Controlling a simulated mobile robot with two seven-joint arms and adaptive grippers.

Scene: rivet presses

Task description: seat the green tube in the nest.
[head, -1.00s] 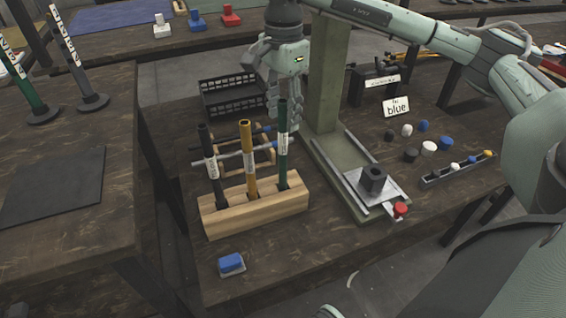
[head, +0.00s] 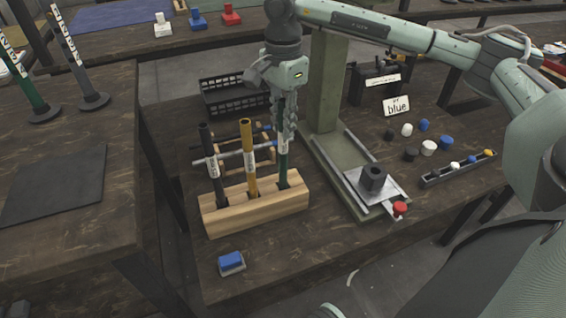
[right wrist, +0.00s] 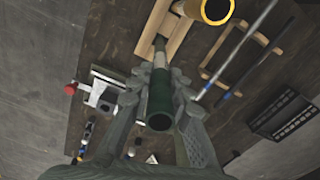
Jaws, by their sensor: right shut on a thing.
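The green tube (head: 283,168) stands upright in the right hole of a wooden block (head: 256,211). A yellow tube (head: 248,150) and a black tube (head: 210,155) stand in the same block to its left. My right gripper (head: 284,132) is shut on the green tube near its top. In the right wrist view the green tube (right wrist: 160,105) lies between the two fingers. The nest, a dark hexagonal socket (head: 373,179), sits empty-looking on a light plate at the foot of the press column, right of the block. My left gripper is not in view.
The press column (head: 326,85) rises behind the nest. A black crate (head: 235,97) and a rack with rods (head: 240,150) stand behind the block. A blue-topped block (head: 231,262) sits in front.

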